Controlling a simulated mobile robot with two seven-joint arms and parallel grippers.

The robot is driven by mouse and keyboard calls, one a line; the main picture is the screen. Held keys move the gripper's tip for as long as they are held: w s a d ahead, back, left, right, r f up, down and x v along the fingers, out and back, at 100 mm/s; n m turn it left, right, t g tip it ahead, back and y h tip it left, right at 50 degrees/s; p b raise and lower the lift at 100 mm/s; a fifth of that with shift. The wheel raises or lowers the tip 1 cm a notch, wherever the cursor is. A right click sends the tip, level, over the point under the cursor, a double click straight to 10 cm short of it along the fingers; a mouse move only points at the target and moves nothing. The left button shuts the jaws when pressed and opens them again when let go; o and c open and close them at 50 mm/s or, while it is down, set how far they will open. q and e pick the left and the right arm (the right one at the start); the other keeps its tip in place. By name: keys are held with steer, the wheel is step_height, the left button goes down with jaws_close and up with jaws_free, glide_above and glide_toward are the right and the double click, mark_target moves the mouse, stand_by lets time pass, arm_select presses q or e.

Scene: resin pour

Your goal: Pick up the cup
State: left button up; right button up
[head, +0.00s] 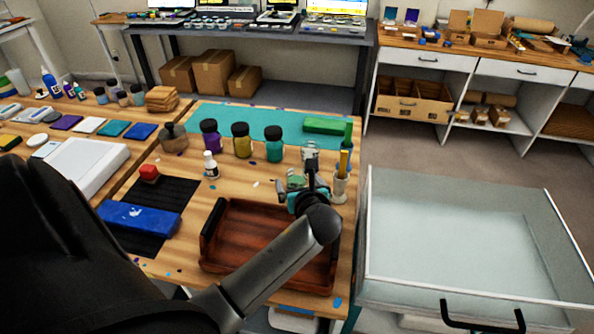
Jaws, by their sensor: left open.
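My left gripper (296,186) reaches over the far right corner of the wooden tray, with its jaws open. A small pale green cup (296,177) shows at the jaws, partly hidden by them. A teal patch shows just below the jaws, and I cannot tell what it belongs to. I cannot tell whether the fingers touch the cup. A clear cup (310,151) stands just behind the gripper. A pale cup holding sticks (340,188) stands to the right of the gripper. My right gripper is not in view.
The brown wooden tray (232,262) lies in front of the gripper, under my arm. Dark-lidded jars (242,141) and a white bottle (210,166) stand left of it. A blue block (140,218) lies further left. An open white drawer (470,240) is at the right.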

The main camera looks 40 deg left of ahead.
mark_target(294, 172)
arm_select(q)
steer(key=shift+w+a+f, duration=0.35)
steer(key=shift+w+a, duration=0.05)
steer(key=shift+a, duration=0.05)
steer(key=shift+w+a+f, duration=0.15)
steer(key=shift+w+a, duration=0.1)
steer(key=shift+a, duration=0.1)
steer(key=b+x, duration=0.1)
steer(key=x, duration=0.1)
steer(key=b+x, duration=0.1)
steer(key=x, duration=0.2)
steer(key=shift+w+r, duration=0.2)
steer(key=shift+r, duration=0.05)
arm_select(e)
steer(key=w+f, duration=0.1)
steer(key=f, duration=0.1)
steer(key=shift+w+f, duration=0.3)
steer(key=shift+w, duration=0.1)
arm_select(q)
steer(key=c, duration=1.4)
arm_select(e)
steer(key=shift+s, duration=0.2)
